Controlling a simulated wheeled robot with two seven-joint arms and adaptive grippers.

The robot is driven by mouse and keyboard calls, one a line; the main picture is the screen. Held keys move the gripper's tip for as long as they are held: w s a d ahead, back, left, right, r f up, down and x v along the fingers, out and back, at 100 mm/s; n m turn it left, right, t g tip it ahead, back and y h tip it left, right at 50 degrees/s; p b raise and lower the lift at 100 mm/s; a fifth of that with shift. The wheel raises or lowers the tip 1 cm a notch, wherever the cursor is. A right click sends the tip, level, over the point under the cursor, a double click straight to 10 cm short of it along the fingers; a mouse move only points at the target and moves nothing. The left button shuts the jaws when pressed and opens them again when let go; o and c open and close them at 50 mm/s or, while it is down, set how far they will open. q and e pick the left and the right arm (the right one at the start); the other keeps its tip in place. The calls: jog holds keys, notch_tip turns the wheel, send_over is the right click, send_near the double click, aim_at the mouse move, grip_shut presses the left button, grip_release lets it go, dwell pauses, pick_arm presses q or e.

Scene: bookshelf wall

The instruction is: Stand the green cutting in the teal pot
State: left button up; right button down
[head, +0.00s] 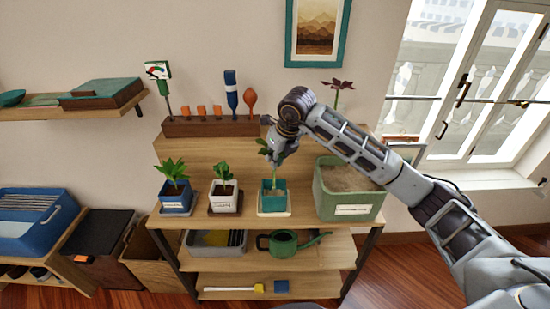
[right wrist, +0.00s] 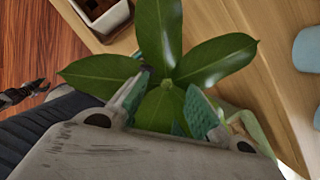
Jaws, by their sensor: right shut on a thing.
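The green cutting (head: 265,148) is in my right gripper (head: 278,158), with its leaves showing just above and left of the jaws in the head view. Its pale stem runs down to the teal pot (head: 267,204), which stands on a pale saucer on the shelf's top board. The stem's lower end appears to be at or inside the pot's mouth; I cannot tell if it touches the soil. In the right wrist view the broad leaves (right wrist: 160,30) spread around the fingers (right wrist: 168,98), and the grip point is hidden. My left gripper does not show in the head view.
A blue pot (head: 175,203) and a white pot (head: 225,203), both planted, stand left of the teal pot. A large green planter (head: 345,206) of soil stands close on its right. Behind is a wooden tool rack (head: 212,128). A watering can (head: 284,245) sits below.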

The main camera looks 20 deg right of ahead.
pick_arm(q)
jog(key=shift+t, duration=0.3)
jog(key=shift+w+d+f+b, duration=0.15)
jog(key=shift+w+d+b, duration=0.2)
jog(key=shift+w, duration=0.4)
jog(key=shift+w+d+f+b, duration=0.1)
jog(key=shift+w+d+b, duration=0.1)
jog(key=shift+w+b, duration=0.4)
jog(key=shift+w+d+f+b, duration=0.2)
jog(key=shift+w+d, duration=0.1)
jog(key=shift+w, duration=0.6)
